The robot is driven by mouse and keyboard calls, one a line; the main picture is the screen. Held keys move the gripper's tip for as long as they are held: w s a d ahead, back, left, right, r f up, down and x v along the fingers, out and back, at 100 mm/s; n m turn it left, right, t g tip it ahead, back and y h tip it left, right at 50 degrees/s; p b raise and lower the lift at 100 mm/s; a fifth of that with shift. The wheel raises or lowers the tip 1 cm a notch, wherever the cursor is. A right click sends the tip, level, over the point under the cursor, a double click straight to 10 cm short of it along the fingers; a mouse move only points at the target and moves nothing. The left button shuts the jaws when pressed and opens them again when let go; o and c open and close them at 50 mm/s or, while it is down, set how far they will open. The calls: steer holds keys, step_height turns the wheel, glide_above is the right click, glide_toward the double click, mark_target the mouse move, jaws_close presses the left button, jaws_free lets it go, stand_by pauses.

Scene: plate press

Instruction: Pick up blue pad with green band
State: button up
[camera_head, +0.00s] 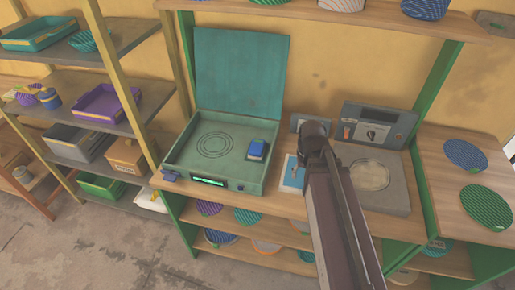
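A small blue pad (257,148) sits inside the open teal press (183,160), at the right of its floor, beside ring markings. It is the likeliest match for the blue pad; a green band on it is too small to make out. My arm comes up from the bottom right, and its dark end, with my gripper (305,155), is to the right of the press, apart from the pad. The fingers are mostly hidden by the arm, so their opening does not show.
The press lid (240,70) stands raised at the back. A grey device (385,185) with a round plate stands right of my arm. A light blue card (293,173) lies beside the press. Striped discs (487,207) lie on the right shelf. Shelves with trays (107,103) stand left.

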steer(key=shift+o, duration=0.6)
steer(key=w+a+r+m+p, duration=0.1)
steer(key=w+a+r+p, duration=0.3)
steer(key=w, duration=0.5)
steer(key=shift+w+a+r, duration=0.2)
steer(key=shift+a+r, duration=0.3)
steer(key=shift+a, duration=0.5)
step_height(320, 180, up, 4)
steer(key=m+p, duration=0.2)
steer(key=p, duration=0.3)
glide_above(257, 145)
steer(key=shift+w, duration=0.1)
steer(key=shift+f+b, duration=0.1)
steer(key=shift+b, duration=0.3)
step_height(257, 145, down, 8)
steer(key=b, duration=0.8)
steer(key=shift+f, duration=0.2)
steer(key=shift+f+b, duration=0.1)
steer(key=shift+b, duration=0.2)
step_height(257, 145, down, 5)
steer(key=b, duration=0.5)
